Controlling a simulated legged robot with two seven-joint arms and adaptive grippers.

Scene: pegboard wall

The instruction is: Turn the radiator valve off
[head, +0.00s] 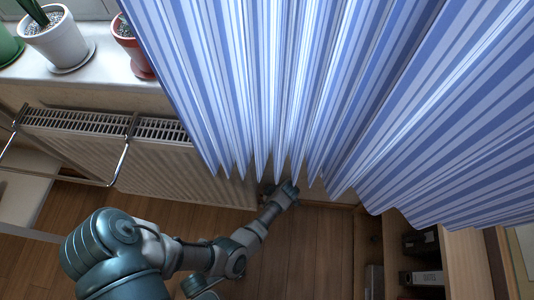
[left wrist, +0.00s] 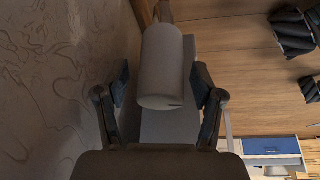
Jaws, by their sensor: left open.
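The white panel radiator (head: 150,165) hangs under the window sill at the left in the head view. My left arm reaches across to its lower right end, below the curtain hem, where my left gripper (head: 287,191) is small and partly unclear. In the left wrist view, a grey cylindrical knob (left wrist: 161,62), seemingly the radiator valve, lies between the two open fingers. Gaps show on both sides of it, so neither finger visibly touches it. Any markings on the knob cannot be made out. My right gripper is not in view.
A blue and white striped curtain (head: 300,90) hangs just above my gripper. A wooden shelf unit (head: 465,262) with binders stands at the lower right. Potted plants sit on the window sill (head: 90,68). A metal towel rail (head: 122,160) fronts the radiator. Wooden floor (head: 310,250) is clear.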

